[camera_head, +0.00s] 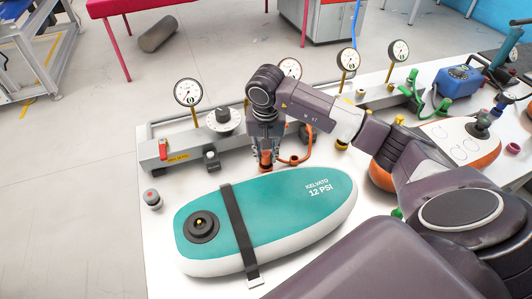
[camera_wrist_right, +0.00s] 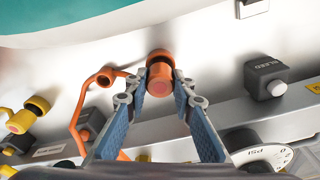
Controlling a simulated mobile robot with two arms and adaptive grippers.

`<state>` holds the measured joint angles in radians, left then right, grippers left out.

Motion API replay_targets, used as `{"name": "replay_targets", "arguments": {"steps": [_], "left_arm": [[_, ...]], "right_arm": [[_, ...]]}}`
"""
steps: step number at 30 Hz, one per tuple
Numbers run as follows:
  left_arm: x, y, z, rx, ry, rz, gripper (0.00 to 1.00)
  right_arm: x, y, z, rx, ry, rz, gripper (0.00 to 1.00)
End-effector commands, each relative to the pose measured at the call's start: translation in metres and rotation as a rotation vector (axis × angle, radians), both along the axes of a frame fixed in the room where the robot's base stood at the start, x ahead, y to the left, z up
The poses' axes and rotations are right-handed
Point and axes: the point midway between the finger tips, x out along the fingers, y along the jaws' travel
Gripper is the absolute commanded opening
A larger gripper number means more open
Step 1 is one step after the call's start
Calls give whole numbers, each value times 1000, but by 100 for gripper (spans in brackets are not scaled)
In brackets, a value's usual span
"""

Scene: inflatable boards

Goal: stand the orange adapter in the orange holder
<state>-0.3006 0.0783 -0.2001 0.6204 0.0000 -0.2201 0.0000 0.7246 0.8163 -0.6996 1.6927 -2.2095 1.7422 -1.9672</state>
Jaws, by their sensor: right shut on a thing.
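My right gripper (camera_head: 266,153) points down over the white table, between the teal board and the grey gauge rail. It is shut on the orange adapter (camera_wrist_right: 161,76), which sits between the fingertips in the right wrist view. A darker orange ring (camera_wrist_right: 158,53) shows just past the adapter, close against it. I cannot tell whether this ring is the orange holder or the adapter's own collar, nor whether the adapter is seated. An orange hose (camera_head: 300,159) with a loop runs beside the gripper, and its end meets the adapter area. My left gripper is not in view.
The teal board (camera_head: 285,215) with a black strap lies close in front of the gripper. The grey rail (camera_head: 180,155) with gauges runs behind. A grey BLEED block (camera_wrist_right: 267,80) and a yellow fitting (camera_wrist_right: 35,108) flank the gripper.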

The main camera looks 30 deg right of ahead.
Motion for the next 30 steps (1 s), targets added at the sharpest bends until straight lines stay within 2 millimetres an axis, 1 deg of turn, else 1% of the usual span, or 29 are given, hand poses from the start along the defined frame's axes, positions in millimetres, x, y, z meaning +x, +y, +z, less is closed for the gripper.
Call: {"name": "replay_targets", "arguments": {"steps": [5, 6, 10, 11, 19, 22, 23, 26, 30], "left_arm": [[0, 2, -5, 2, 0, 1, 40], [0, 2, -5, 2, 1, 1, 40], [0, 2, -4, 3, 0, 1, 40], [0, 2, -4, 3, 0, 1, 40], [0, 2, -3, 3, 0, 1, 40], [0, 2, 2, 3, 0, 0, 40], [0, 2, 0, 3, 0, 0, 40], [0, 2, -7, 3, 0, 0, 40], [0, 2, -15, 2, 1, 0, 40]], "right_arm": [[0, 0, -4, -1, 0, 1, 2], [0, 0, -4, -1, 1, 1, 24], [0, 0, -3, -1, 1, 1, 38], [0, 0, -3, -1, 1, 1, 40], [0, 0, -2, 1, 1, 0, 40], [0, 0, 2, 1, 1, 0, 40], [0, 0, 4, 1, -2, 0, 40], [0, 1, 19, -1, -6, 1, 40], [-3, 3, 50, -2, -7, 1, 40]]}}
